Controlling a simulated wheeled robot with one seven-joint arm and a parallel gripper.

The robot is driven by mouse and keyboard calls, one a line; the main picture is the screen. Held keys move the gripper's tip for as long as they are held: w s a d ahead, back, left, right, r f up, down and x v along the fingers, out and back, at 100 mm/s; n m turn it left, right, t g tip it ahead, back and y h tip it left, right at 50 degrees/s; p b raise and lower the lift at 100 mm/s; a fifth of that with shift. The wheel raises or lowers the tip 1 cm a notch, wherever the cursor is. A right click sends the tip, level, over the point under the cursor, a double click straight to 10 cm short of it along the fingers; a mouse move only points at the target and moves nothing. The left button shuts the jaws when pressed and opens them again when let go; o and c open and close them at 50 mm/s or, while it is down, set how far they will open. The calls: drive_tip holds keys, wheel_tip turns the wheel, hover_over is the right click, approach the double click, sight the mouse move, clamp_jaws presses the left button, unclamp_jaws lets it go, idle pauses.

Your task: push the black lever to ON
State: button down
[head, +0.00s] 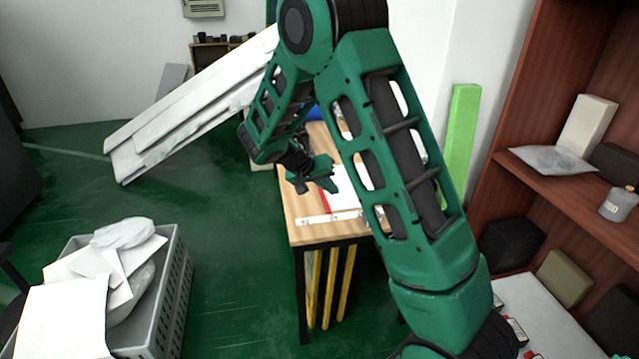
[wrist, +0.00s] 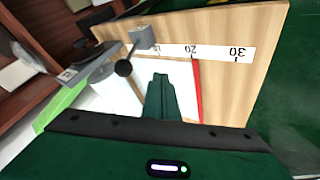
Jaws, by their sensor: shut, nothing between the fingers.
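A black ball knob (wrist: 123,68) on a thin rod shows in the wrist view, left of my gripper's tips. The rod runs up to a grey block (wrist: 143,37) by the wooden board. I take this knob and rod for the black lever; no ON marking is readable. My gripper (wrist: 160,80) is shut and empty, its fingers over a white sheet or plate, to the right of the knob. They appear apart from the knob. In the head view my gripper (head: 330,183) hangs over the wooden table, and I cannot make out the lever there.
The wooden table (head: 294,213) carries a white ruler strip (wrist: 218,51) and a red strip (wrist: 196,92). A brown shelf (head: 560,195) stands at right. A grey crate (head: 172,295) with white bags is at lower left. Green floor (head: 220,215) lies open between crate and table.

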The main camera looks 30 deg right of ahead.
drive_tip(key=d, duration=0.1)
drive_tip(key=s+d, duration=0.1)
drive_tip(key=d, duration=0.2)
drive_tip(key=shift+s+d+f, duration=0.25)
drive_tip(key=shift+s+d, duration=0.05)
drive_tip(key=shift+s, duration=0.05)
